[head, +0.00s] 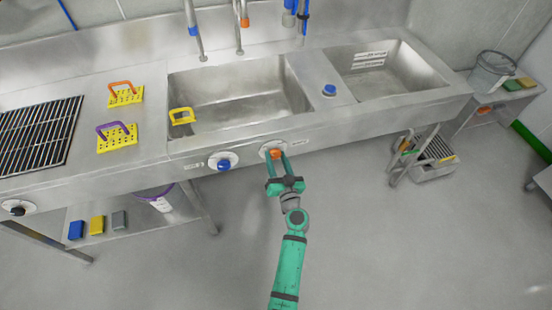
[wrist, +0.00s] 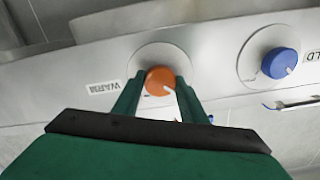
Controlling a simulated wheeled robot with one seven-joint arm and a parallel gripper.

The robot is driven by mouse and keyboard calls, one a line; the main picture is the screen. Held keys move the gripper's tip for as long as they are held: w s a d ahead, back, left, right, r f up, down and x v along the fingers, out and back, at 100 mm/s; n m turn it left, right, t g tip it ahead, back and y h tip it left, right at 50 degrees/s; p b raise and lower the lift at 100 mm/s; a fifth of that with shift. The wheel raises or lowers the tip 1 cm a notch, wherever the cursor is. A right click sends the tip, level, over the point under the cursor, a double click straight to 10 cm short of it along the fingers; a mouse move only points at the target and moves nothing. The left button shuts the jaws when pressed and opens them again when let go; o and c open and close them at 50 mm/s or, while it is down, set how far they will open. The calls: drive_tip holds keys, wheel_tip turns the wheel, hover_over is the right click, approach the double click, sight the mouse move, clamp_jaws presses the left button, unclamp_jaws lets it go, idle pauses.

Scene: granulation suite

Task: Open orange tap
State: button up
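The orange tap (head: 276,154) is a round knob on a pale disc on the front panel of the steel sink unit. In the wrist view the orange tap (wrist: 160,80) has a white mark at its lower right, and a "WARM" label is beside it. My green gripper (head: 279,168) is at the tap, with its fingers on either side of the knob. In the wrist view the fingertips of my gripper (wrist: 157,92) flank the knob's lower part. Whether they touch it, I cannot tell.
A blue knob (head: 223,163) is left of the orange tap in the head view; in the wrist view the blue knob (wrist: 280,63) is to the right. A step stool (head: 422,150) stands right. Floor around my arm is clear.

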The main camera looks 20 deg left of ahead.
drive_tip(key=c, duration=0.3)
drive_tip(key=shift+c, duration=0.2)
drive_tip(key=m, duration=0.3)
drive_tip(key=shift+m, duration=0.4)
drive_tip(key=m, duration=0.4)
drive_tip(key=shift+m, duration=0.3)
drive_tip(key=m, duration=0.4)
drive_tip(key=shift+m, duration=2.8)
